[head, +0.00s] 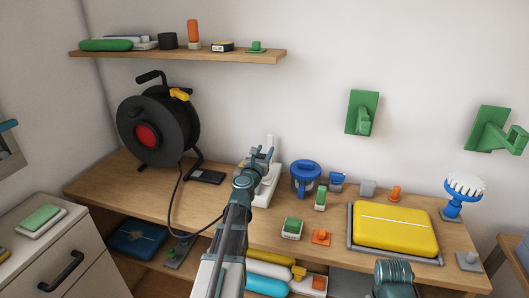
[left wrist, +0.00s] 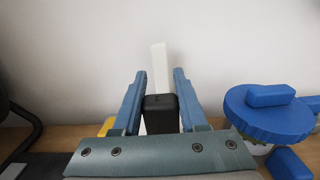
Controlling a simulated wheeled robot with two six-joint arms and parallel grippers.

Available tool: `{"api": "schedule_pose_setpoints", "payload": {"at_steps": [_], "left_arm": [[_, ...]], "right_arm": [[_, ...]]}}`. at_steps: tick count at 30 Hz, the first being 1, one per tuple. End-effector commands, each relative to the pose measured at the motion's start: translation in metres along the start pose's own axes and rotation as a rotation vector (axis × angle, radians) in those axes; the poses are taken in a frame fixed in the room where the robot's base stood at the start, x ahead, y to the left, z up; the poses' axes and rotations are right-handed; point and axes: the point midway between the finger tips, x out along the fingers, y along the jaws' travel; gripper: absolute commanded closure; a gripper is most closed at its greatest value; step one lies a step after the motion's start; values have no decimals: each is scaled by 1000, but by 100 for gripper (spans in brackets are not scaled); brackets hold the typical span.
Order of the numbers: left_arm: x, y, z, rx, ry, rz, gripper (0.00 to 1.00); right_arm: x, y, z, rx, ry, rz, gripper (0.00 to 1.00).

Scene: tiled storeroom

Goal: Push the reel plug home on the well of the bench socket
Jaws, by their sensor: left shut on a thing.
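The black cable reel (head: 184,128) with a red hub stands at the back left of the bench. Its thin black cable (head: 172,205) hangs over the bench front and runs up towards my left gripper (head: 261,153). In the left wrist view my left gripper (left wrist: 159,85) is shut on a black block, the reel plug (left wrist: 160,107). A white bench socket (head: 271,184) shows partly behind my gripper in the head view. A white upright (left wrist: 159,66) rises beyond the plug in the wrist view. The well and the plug's underside are hidden, so I cannot tell whether they touch.
A blue-lidded jar (head: 306,173) stands just right of the socket. A dark flat box (head: 207,177) lies left of it. Small green and orange pieces and a yellow case (head: 395,228) occupy the right side. A shelf (head: 180,56) hangs above.

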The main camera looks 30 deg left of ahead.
Motion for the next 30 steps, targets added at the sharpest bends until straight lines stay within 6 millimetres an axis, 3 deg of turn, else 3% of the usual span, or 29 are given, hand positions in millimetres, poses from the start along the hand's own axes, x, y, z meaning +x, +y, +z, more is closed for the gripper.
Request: {"api": "schedule_pose_setpoints", "payload": {"at_steps": [30], "left_arm": [[0, 0, -10, 0, 0, 0, 100]], "right_arm": [[10, -1, -1, 0, 0, 0, 30]]}}
